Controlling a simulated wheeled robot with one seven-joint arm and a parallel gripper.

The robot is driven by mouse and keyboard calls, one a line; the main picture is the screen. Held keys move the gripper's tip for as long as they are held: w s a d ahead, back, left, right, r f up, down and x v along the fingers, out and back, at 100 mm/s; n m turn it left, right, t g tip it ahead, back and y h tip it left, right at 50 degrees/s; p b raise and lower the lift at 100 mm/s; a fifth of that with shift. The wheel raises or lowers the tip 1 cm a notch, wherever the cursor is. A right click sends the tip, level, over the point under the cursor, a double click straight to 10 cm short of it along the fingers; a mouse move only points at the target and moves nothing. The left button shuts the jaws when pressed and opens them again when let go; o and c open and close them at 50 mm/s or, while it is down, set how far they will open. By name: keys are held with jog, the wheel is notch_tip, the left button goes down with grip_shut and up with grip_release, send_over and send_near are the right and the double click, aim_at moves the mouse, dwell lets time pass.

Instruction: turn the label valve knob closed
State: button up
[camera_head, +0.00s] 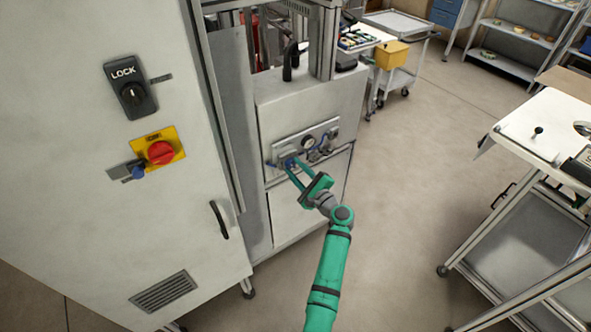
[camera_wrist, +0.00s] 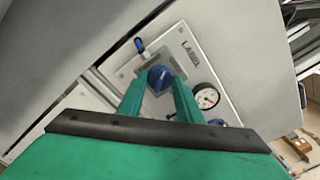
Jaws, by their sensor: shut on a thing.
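The label valve knob (camera_wrist: 160,78) is blue and sits on a grey plate marked LABEL (camera_wrist: 190,50) in the wrist view. My gripper (camera_wrist: 159,82) has its two green fingers on either side of the knob and is shut on it. In the head view my green gripper (camera_head: 292,163) reaches the valve panel (camera_head: 274,152) on the front of the grey machine. The knob is mostly hidden by the fingers there. The knob's pointer direction cannot be made out.
A pressure gauge (camera_wrist: 207,97) is right of the knob, with another blue knob (camera_wrist: 216,122) partly behind my gripper. A small blue-tipped lever (camera_wrist: 139,45) is above left. A cabinet with a red switch (camera_head: 160,152) stands left. A white cart (camera_head: 540,125) stands right, with open floor between.

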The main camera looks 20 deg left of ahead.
jog(key=n, duration=0.5)
jog(key=shift+s+f+n, duration=0.1)
jog(key=shift+n, duration=0.2)
jog(key=n, duration=0.5)
jog(key=shift+n, duration=0.3)
jog(key=o, duration=1.1)
jog(key=shift+c, duration=0.2)
jog(key=shift+d, duration=0.1)
jog(key=v, duration=1)
jog(key=shift+s+d, duration=0.25)
